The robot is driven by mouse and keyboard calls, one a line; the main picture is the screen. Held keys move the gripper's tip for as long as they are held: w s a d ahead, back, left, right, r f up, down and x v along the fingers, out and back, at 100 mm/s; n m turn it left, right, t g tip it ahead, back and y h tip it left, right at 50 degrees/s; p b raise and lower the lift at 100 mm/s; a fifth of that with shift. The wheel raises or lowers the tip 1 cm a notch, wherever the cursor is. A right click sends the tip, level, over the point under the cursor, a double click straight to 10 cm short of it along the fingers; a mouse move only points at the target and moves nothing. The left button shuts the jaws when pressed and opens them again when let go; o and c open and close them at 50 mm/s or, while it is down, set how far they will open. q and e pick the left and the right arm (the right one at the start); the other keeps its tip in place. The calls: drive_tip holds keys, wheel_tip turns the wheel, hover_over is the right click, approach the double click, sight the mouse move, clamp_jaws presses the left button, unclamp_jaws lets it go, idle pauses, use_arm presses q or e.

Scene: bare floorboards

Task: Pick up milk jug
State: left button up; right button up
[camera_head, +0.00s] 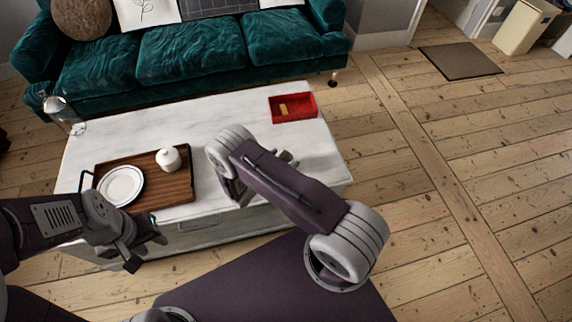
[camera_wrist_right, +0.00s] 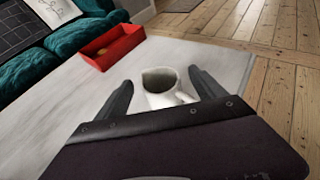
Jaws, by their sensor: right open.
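The white milk jug (camera_wrist_right: 160,100) stands upright on the white table, seen in the right wrist view with its open top facing up and its handle toward the lower right. My right gripper (camera_wrist_right: 161,80) is open, with one finger on each side of the jug in that view; I cannot tell whether either finger touches it. In the head view my right gripper (camera_head: 285,158) is mostly covered by my own arm, and the jug is hidden there. My left gripper (camera_head: 148,250) is open and empty near the table's front left edge.
A wooden tray (camera_head: 176,190) on the table's left holds a white plate (camera_head: 121,186) and a white lidded pot (camera_head: 168,159). A red box (camera_head: 293,107) sits at the back right. A green sofa (camera_head: 190,52) is behind.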

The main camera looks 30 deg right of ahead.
sight(290, 154)
drive_tip(key=b+x, duration=0.1)
drive_tip(key=x, duration=0.3)
drive_tip(key=shift+f, duration=0.15)
drive_tip(key=shift+w+d+f, duration=0.15)
drive_tip(key=shift+w+d, duration=0.1)
drive_tip(key=shift+d, duration=0.2)
drive_tip(key=shift+c, duration=0.6)
drive_tip(key=c, duration=1.5)
